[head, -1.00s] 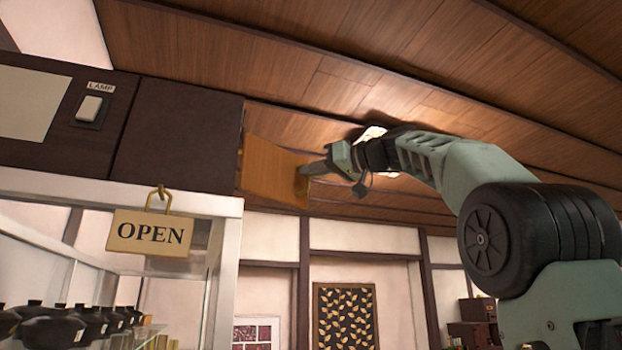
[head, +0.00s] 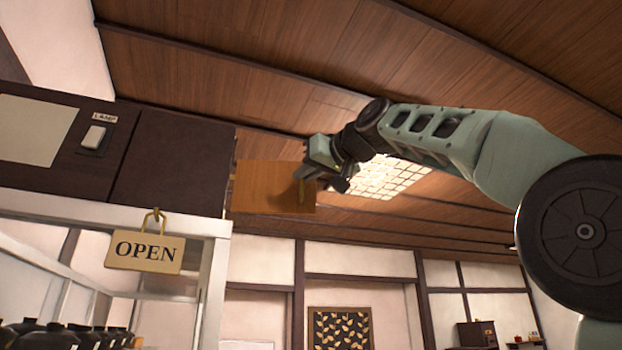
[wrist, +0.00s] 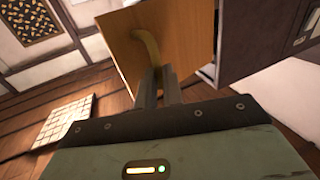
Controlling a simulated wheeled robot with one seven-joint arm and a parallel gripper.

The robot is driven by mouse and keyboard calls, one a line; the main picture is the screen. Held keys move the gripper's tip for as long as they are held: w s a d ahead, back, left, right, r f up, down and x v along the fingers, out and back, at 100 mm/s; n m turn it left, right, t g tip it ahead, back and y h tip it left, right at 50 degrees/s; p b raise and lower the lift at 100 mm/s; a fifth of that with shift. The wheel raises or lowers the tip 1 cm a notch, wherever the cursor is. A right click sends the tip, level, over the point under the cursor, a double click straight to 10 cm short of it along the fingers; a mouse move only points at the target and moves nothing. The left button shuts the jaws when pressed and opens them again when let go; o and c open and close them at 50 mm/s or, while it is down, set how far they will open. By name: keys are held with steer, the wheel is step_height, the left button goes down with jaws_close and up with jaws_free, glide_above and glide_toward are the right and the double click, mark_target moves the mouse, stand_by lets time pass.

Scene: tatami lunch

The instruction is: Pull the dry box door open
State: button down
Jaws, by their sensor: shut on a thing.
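The dry box door is an orange-brown wooden panel (head: 262,187) standing out to the right from the edge of the dark cabinet (head: 172,165). It also shows in the wrist view (wrist: 183,40), with a curved brass-coloured handle (wrist: 143,48) on its face. My gripper (head: 305,177) is at the door's right part, its fingers shut on the handle. In the wrist view the two fingers (wrist: 159,80) meet the handle's lower end. The inside of the box is hidden.
A lamp switch (head: 95,136) sits on the cabinet's left part. An OPEN sign (head: 146,250) hangs on the white-framed glass case below, with several dark pots (head: 70,335) inside. The wooden ceiling is close above; open room lies to the right.

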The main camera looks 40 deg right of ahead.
steer(key=shift+s+a+h, duration=0.1)
steer(key=shift+a+h, duration=0.3)
steer(key=shift+a, duration=0.5)
steer(key=shift+a+r+m, duration=0.1)
steer(key=shift+m, duration=0.2)
steer(key=c, duration=1.6)
jaws_free()
steer(key=shift+w+a, duration=0.15)
steer(key=shift+w, duration=0.05)
steer(key=shift+o, duration=0.3)
steer(key=shift+w+a, duration=0.1)
steer(key=shift+a, duration=0.05)
steer(key=s+b, duration=0.6)
steer(key=s, duration=1.1)
steer(key=shift+s+a, duration=0.15)
steer(key=shift+s, duration=0.15)
steer(key=shift+w+f, duration=0.1)
steer(key=shift+f, duration=0.1)
